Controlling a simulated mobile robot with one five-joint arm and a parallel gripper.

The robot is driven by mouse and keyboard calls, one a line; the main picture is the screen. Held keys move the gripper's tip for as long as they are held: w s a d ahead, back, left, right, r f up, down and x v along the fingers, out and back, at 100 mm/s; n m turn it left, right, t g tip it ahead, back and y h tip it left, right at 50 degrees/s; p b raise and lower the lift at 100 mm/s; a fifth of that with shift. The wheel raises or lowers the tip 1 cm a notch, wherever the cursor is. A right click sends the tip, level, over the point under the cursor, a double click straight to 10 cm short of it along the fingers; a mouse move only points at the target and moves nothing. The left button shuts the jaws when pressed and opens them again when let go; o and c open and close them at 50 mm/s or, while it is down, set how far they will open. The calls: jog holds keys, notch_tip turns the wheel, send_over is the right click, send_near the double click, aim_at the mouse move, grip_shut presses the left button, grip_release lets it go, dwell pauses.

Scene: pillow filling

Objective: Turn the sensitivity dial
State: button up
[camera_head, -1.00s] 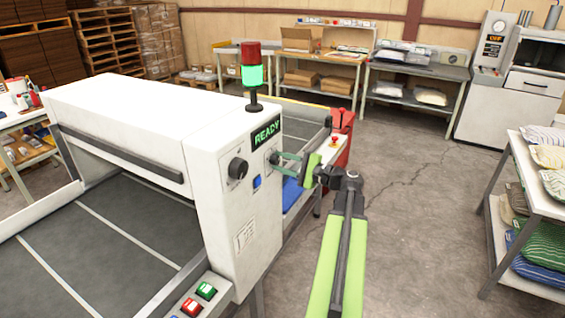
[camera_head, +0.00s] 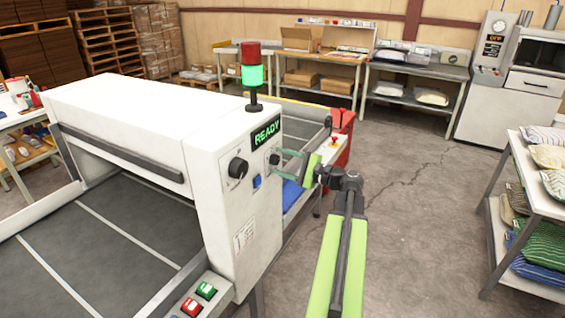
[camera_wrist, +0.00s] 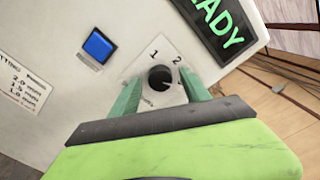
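A small black dial (camera_wrist: 160,78) sits on a pale plate marked 1 and 2, with its other lettering partly hidden. In the head view this dial (camera_head: 274,159) is on the white machine's end panel, below the READY display. My gripper (camera_wrist: 161,90) is open, with its green fingers spread on either side of the dial in the wrist view. The fingertips look just short of the dial or beside it; I see no clear contact. In the head view my gripper (camera_head: 281,162) reaches the panel from the right.
A larger black knob (camera_head: 238,168) and a blue button (camera_head: 257,181) are left of the dial. The READY display (camera_head: 266,132) is just above. A red and green light tower (camera_head: 252,77) stands on top. Open floor lies to the right.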

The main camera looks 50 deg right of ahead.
jog(key=v, duration=1.7)
jog(key=shift+s, duration=0.2)
jog(key=shift+f, duration=0.1)
